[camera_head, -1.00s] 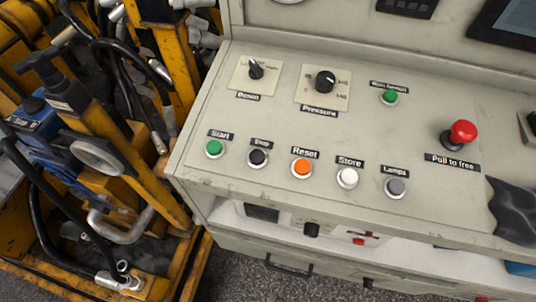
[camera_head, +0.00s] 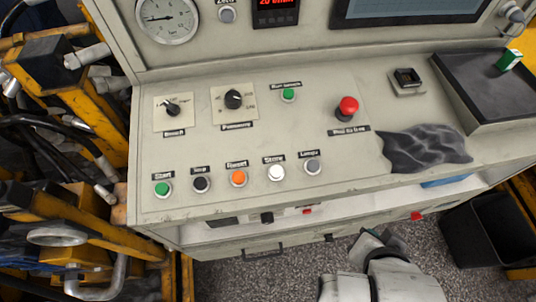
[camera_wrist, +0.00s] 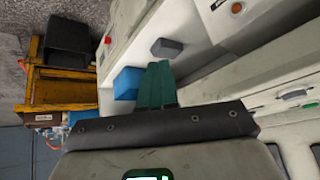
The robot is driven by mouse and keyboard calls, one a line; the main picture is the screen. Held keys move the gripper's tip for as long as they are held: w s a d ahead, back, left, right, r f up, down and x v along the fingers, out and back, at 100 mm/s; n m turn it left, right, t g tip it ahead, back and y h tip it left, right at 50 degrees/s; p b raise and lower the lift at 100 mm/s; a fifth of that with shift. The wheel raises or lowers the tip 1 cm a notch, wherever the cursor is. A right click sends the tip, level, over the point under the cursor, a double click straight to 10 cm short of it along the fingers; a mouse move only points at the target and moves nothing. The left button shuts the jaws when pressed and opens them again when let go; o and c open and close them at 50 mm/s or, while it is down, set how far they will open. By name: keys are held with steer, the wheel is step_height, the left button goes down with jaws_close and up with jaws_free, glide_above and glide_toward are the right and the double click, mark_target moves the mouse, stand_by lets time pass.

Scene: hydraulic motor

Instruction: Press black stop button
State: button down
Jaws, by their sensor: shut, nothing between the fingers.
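The black stop button (camera_head: 201,184) sits in the front row of the sloped grey control panel (camera_head: 215,135), under a small "Stop" label. It is between the green Start button (camera_head: 162,189) and the orange Reset button (camera_head: 238,178). My gripper (camera_head: 381,238) is low at the right in the head view, in front of the console and well apart from the buttons. In the wrist view its fingers (camera_wrist: 157,85) are together and empty. The stop button cannot be made out in the wrist view.
A white Store button (camera_head: 276,172), a grey Lamps button (camera_head: 312,167) and a red mushroom button (camera_head: 347,107) are on the panel. A black cloth (camera_head: 425,148) lies at the right. Yellow machinery with hoses (camera_head: 60,215) stands at the left. A black bin (camera_head: 485,235) stands at the lower right.

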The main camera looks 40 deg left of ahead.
steer(key=s+a+r+y, duration=0.1)
steer(key=a+r, duration=0.2)
steer(key=a, duration=0.2)
steer(key=s+a+r+y+p, duration=0.1)
steer(key=a+r, duration=0.1)
steer(key=a, duration=0.3)
steer(key=s+a+r+y+p, duration=0.1)
steer(key=s+a+r, duration=0.1)
steer(key=a, duration=0.3)
steer(key=shift+a+r+n+t, duration=0.2)
steer(key=shift+r, duration=0.25)
steer(key=shift+a+r+n+t, duration=0.2)
steer(key=shift+r, duration=0.2)
steer(key=shift+y, duration=0.9)
steer(key=s+a+r, duration=0.1)
steer(key=a, duration=0.1)
steer(key=s+a+r, duration=0.1)
steer(key=s+a, duration=0.1)
steer(key=s+a+r+p, duration=0.1)
steer(key=a+r, duration=0.1)
steer(key=shift+s+a, duration=0.2)
steer(key=shift+s, duration=0.05)
step_height(320, 180, up, 5)
steer(key=g+y, duration=0.1)
steer(key=y, duration=0.1)
glide_above(200, 183)
steer(key=s+d, duration=0.2)
steer(key=shift+w+d+f+p, duration=0.1)
steer(key=shift+w+d+p, duration=0.1)
steer(key=shift+p, duration=0.25)
